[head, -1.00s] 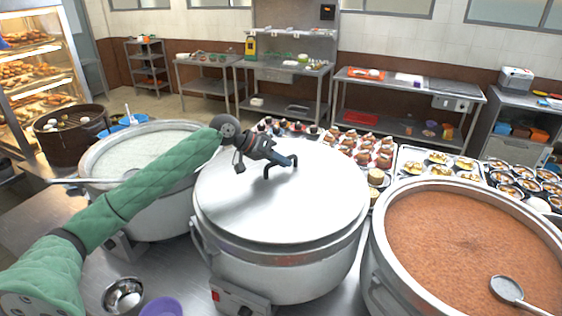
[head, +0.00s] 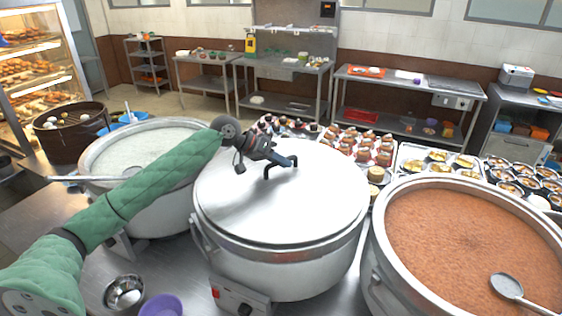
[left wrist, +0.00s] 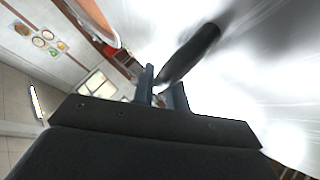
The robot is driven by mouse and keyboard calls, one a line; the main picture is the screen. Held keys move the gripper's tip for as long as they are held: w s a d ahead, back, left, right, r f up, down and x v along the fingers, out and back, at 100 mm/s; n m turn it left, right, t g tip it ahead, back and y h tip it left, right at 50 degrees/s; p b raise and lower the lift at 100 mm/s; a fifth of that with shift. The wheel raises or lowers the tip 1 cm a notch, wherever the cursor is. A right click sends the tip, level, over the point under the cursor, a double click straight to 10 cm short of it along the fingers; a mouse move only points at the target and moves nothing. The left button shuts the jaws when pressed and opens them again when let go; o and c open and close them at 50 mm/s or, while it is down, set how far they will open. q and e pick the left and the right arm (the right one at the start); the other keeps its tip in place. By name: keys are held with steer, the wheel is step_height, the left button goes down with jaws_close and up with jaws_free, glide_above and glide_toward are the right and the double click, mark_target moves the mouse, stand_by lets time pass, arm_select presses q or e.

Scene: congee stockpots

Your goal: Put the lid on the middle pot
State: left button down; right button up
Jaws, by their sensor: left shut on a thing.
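The middle pot (head: 280,268) is a large silver pot with a control box at its front. The round silver lid (head: 300,210) lies over its mouth and looks level. I cannot tell if it touches the rim all around. My left gripper (head: 283,163) is shut on the lid's dark handle (head: 268,172). In the left wrist view the dark handle (left wrist: 190,52) runs from the gripper's fingers (left wrist: 163,90) over the shiny lid. My right gripper is not in view.
An open pot of white congee (head: 150,148) stands at left, and a pot of brown congee (head: 470,230) with a ladle (head: 508,288) at right. Trays of small dishes (head: 362,146) lie behind. A steel bowl (head: 122,290) and a purple bowl (head: 160,305) sit in front.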

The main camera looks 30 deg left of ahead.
arm_select(q)
steer(key=shift+r, duration=0.1)
steer(key=shift+f, duration=0.3)
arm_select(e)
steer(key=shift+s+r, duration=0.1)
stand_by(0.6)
